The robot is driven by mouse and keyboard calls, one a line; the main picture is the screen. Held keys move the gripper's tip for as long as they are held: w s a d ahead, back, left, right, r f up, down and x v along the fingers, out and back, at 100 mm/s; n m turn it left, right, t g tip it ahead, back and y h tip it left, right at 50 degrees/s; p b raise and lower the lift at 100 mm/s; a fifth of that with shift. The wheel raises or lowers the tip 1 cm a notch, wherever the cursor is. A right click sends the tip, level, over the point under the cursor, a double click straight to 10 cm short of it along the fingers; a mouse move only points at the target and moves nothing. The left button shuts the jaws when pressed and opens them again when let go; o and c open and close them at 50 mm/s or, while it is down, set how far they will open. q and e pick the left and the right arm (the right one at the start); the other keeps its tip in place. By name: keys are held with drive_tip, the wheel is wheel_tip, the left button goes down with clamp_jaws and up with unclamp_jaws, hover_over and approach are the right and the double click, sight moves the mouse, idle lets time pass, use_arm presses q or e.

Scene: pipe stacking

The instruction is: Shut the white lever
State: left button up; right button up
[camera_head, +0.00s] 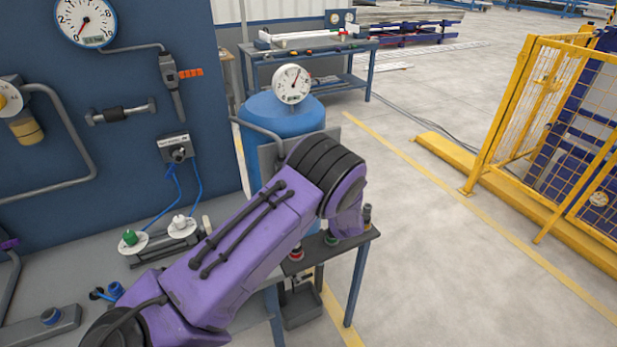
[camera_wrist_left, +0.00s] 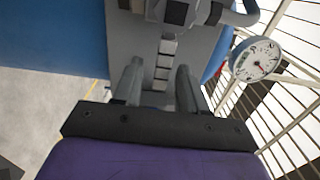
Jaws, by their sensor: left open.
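A white-topped knob on a pale round disc (camera_head: 179,224) stands on the grey bench, beside a green-topped one (camera_head: 130,239). It is the only white part like a lever that I make out, and I cannot tell how far it is turned. My left gripper (camera_wrist_left: 160,70) is open in the left wrist view, with two grey fingers apart and nothing held. A grey stepped strip (camera_wrist_left: 165,68) shows beyond and between the fingertips; I cannot tell if they touch it. In the head view my purple left arm hides this gripper. My right gripper is in neither view.
A blue tank (camera_head: 285,112) with a white gauge (camera_head: 292,83) stands behind my arm. That gauge type also shows in the wrist view (camera_wrist_left: 256,60). A blue panel (camera_head: 115,75) with fittings rises at left.

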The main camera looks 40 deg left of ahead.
use_arm(q)
drive_tip(key=b+v, duration=0.2)
drive_tip(key=v, duration=0.7)
drive_tip(key=shift+s+a+f, duration=0.1)
drive_tip(key=shift+s, duration=0.05)
